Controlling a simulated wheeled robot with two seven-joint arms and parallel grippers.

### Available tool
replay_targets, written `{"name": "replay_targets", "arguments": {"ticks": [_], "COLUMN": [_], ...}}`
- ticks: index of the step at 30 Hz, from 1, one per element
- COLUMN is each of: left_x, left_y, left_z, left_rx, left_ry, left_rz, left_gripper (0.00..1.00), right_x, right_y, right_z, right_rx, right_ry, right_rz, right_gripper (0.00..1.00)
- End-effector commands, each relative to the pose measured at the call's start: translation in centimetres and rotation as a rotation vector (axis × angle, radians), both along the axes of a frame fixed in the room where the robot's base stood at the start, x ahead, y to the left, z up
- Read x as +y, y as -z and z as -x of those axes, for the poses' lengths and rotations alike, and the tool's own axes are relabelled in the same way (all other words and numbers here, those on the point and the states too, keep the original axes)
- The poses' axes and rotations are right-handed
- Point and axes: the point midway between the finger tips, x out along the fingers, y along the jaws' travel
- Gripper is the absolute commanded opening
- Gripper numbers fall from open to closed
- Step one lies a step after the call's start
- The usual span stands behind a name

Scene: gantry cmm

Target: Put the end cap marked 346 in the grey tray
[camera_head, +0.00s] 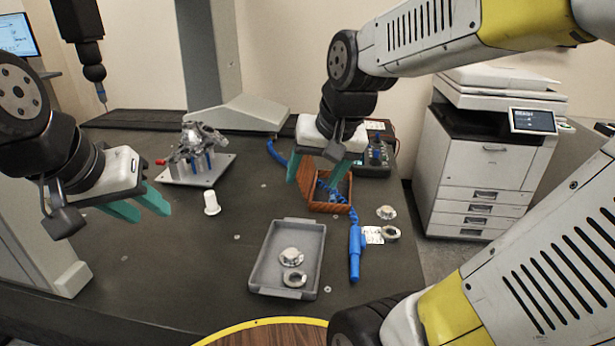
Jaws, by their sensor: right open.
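The grey tray (257,262) lies on the dark table, with two metal round parts in it, one (290,256) behind the other (295,278). Two similar metal parts lie to the right of the tray, one (386,212) behind the other (391,232), which is beside a small white card (373,235). I cannot read 346 on any of them. My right gripper (315,178) is open, with its teal fingers pointing down by the brown box, and I see nothing held. My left gripper (152,213) is open and empty above the table's left side.
A brown box (328,207) with blue contents stands behind the tray. A blue handheld tool (355,252) lies right of the tray. A white bottle (211,203) and a metal fixture plate (196,172) stand left. A probe (100,92) hangs at upper left.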

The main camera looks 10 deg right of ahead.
Motion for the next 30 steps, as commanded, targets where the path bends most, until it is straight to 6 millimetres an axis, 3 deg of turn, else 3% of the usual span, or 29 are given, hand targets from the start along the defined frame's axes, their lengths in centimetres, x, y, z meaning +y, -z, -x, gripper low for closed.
{"name": "replay_targets", "arguments": {"ticks": [3,9,30], "left_x": [0.0,0.0,0.0], "left_y": [0.0,0.0,0.0], "left_z": [0.0,0.0,0.0], "left_rx": [0.0,0.0,0.0], "left_ry": [0.0,0.0,0.0], "left_rz": [0.0,0.0,0.0], "left_gripper": [0.36,0.36,0.36], "right_x": [0.1,0.3,0.4], "right_y": [-1.2,-1.8,-1.8], "right_z": [3.2,6.1,6.5], "right_rx": [-0.068,-0.128,-0.137], "right_ry": [-0.083,-0.17,-0.186], "right_rz": [0.016,0.041,0.046], "right_gripper": [0.66,0.66,0.66]}}
